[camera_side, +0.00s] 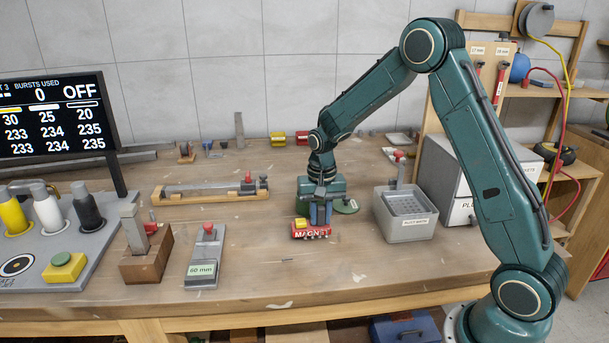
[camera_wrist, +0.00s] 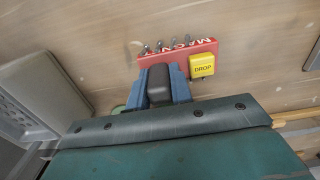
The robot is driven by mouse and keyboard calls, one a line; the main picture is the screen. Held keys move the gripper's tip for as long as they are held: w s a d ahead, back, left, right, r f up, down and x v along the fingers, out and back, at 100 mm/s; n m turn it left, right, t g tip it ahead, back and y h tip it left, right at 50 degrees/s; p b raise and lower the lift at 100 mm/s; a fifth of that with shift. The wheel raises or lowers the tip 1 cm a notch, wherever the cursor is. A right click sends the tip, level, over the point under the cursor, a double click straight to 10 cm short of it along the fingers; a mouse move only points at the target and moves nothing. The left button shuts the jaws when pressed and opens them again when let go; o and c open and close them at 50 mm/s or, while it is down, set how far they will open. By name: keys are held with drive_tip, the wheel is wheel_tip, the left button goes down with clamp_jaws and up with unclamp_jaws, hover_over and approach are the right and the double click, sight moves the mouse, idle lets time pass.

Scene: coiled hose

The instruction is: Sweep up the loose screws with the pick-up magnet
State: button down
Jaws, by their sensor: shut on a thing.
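The red pick-up magnet (camera_side: 301,234) is a short bar with its name in white letters; it also shows in the wrist view (camera_wrist: 208,46). It carries a yellow DROP button (camera_wrist: 202,65). Several small metal screws (camera_wrist: 166,46) sit along its far edge in the wrist view, apparently clinging to it. My gripper (camera_side: 320,213) is shut on the magnet's dark handle (camera_wrist: 159,84), between its blue fingers. The magnet is low over the bench; I cannot tell whether it touches. I cannot make out loose screws on the bare wood.
A grey labelled bin (camera_side: 405,227) with a grid inside stands just right of the magnet. A green disc (camera_side: 346,206) lies behind it. A 60 mm stand (camera_side: 206,258) and wooden block (camera_side: 146,256) are at left, a long fixture (camera_side: 210,190) behind. The front bench is clear.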

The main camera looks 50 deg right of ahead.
sight(296, 230)
drive_tip(key=shift+w+a, duration=0.1)
drive_tip(key=shift+w+a, duration=0.3)
drive_tip(key=shift+a, duration=0.55)
drive_tip(key=shift+w+a, duration=0.3)
drive_tip(key=shift+a, duration=0.5)
drive_tip(key=shift+s+a, duration=0.1)
drive_tip(key=shift+a, duration=0.05)
drive_tip(key=shift+s+a, duration=0.5)
drive_tip(key=shift+a, duration=0.35)
drive_tip(key=shift+s+a, duration=0.45)
drive_tip(key=shift+a, duration=0.4)
drive_tip(key=shift+s+a, duration=0.5)
drive_tip(key=shift+a, duration=0.35)
drive_tip(key=shift+w+d, duration=0.55)
drive_tip(key=shift+w, duration=0.3)
drive_tip(key=shift+w+d, duration=0.6)
drive_tip(key=shift+w, duration=0.3)
drive_tip(key=shift+w+d, duration=0.55)
drive_tip(key=shift+w, duration=0.3)
